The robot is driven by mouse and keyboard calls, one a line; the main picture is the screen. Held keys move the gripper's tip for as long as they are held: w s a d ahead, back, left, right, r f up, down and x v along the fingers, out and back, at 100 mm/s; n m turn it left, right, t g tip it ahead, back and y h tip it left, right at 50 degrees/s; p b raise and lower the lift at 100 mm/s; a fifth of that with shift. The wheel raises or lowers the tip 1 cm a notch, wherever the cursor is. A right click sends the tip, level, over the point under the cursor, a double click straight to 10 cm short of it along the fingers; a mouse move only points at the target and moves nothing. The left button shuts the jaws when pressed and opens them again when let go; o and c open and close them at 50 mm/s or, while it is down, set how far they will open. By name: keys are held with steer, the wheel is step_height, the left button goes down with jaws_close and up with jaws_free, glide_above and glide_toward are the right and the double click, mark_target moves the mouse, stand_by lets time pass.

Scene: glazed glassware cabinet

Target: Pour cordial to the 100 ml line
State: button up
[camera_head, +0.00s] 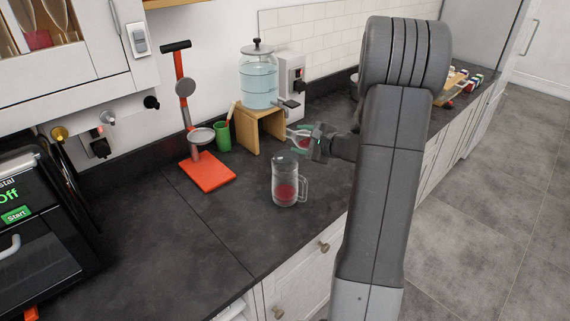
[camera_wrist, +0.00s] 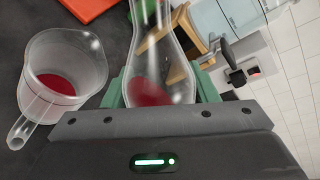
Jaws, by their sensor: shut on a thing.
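A clear jug (camera_head: 286,187) with a side handle stands upright on the dark worktop and holds red cordial in its lower part. It also shows at the left of the wrist view (camera_wrist: 92,62). My gripper (camera_head: 318,146) is shut on a clear glass carafe (camera_wrist: 153,55) with red cordial inside. The carafe (camera_head: 299,134) is off the worktop, beyond and slightly right of the jug in the head view, apart from it. No stream shows between them. Its exact tilt is hard to tell. No measuring lines are readable on the jug.
A glass dispenser of pale blue liquid (camera_head: 258,82) sits on a wooden stand (camera_head: 258,128) behind the carafe. A green cup (camera_head: 222,137) and a red-based upright press (camera_head: 207,172) stand to the left. The worktop in front of the press is clear.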

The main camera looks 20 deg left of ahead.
steer(key=shift+s+a+r+m+g+y, duration=0.25)
steer(key=shift+s+m+g+y, duration=0.1)
steer(key=shift+m, duration=0.35)
steer(key=shift+s+a+f+m+y+b, duration=0.15)
steer(key=shift+f+m+y+b, duration=0.1)
steer(key=shift+f+m+b, duration=0.35)
steer(key=shift+w+r+m+y+p, duration=0.3)
steer(key=shift+r+m+p, duration=0.15)
steer(key=shift+m+p, duration=0.25)
steer(key=shift+d+f+m+g+y+b, duration=0.3)
steer(key=shift+f+m+b, duration=0.1)
steer(key=shift+f+b, duration=0.15)
steer(key=shift+w+m+y+p, duration=0.15)
steer(key=shift+m+y+p, duration=0.2)
steer(key=shift+m, duration=0.55)
steer(key=shift+m+y, duration=0.35)
steer(key=shift+m, duration=0.45)
step_height(320, 180, up, 6)
steer(key=p, duration=0.2)
steer(key=shift+f+p, duration=0.2)
steer(key=shift+p, duration=0.15)
steer(key=shift+r+m, duration=0.3)
steer(key=shift+r, duration=3.2)
steer(key=shift+d, duration=0.1)
